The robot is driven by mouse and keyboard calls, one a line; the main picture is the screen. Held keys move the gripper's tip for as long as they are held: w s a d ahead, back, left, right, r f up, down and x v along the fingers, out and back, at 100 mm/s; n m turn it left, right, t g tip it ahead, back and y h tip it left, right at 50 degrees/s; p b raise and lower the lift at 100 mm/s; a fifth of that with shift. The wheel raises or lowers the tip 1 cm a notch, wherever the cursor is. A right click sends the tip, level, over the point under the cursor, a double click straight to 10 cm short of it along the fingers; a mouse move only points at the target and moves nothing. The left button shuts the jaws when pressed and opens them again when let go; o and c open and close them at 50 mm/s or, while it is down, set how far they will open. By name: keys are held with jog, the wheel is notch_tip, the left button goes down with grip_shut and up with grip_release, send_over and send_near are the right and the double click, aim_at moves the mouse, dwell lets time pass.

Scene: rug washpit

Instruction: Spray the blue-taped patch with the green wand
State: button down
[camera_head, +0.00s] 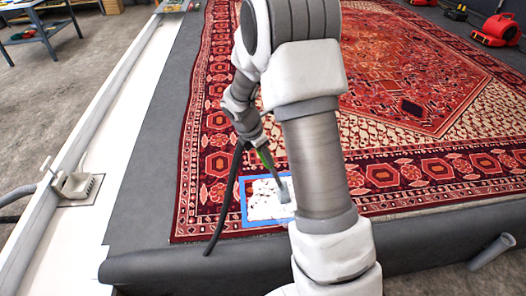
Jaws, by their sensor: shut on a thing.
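The blue-taped patch (244,203) lies on the near border of the red patterned rug, left of my arm's thick link. Inside the blue tape, white covers much of the rug. My arm hides the patch's right side. My gripper (260,146) is above and behind the patch in the picture, shut on the green wand (265,157). The wand slants down and right, with its grey tip (284,194) over the right part of the patch. I cannot tell whether the tip touches the rug. No spray can be made out.
A black hose (226,205) hangs from the wand side, left of the patch. The rug (420,75) lies on a dark grey surface. A white channel with a grey drain fitting (76,187) runs along the left.

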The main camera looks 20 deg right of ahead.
jog(key=s, duration=0.1)
jog(key=s+a+b, duration=0.1)
jog(key=shift+s+r, duration=0.1)
jog(key=shift+s, duration=0.25)
jog(key=shift+w+a+p, duration=0.85)
jog(key=shift+w+a, duration=0.7)
jog(key=shift+a, duration=4.3)
jog(key=w+d+p, duration=0.2)
jog(key=w+d, duration=0.1)
jog(key=w, duration=0.8)
jog(key=w+d+p, duration=0.2)
jog(key=w+d, duration=0.1)
jog(key=w, duration=0.9)
